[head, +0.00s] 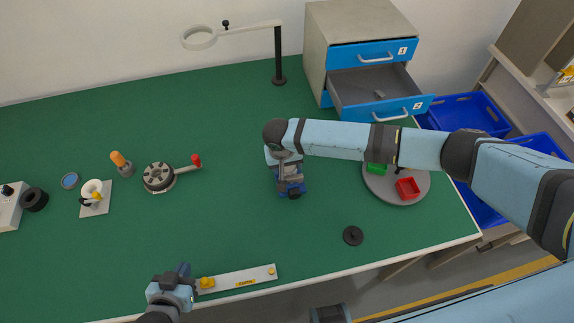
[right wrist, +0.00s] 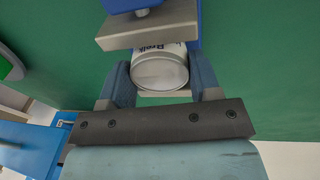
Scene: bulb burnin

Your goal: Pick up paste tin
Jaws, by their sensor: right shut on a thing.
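In the right wrist view a short white tin (right wrist: 160,70) with a pale round end and dark lettering sits between the fingers of my right gripper (right wrist: 163,80). I take it for the paste tin; its lettering is only partly visible. The gripper is shut on its sides. A blue body with a grey plate (right wrist: 148,28) lies right against or just beyond the tin; I cannot tell whether they touch. In the head view my right gripper (head: 288,180) is over the middle of the table and hides the tin. My left gripper (head: 182,273) is at the front edge, its jaw gap unclear.
A grey turntable (head: 421,192) with green and red trays lies right of my right gripper. A drawer cabinet (head: 350,30) has its lower drawer open. A black disc (head: 353,235), a strip board (head: 240,279), a blue disc (head: 69,181) and a round fixture (head: 158,177) lie around.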

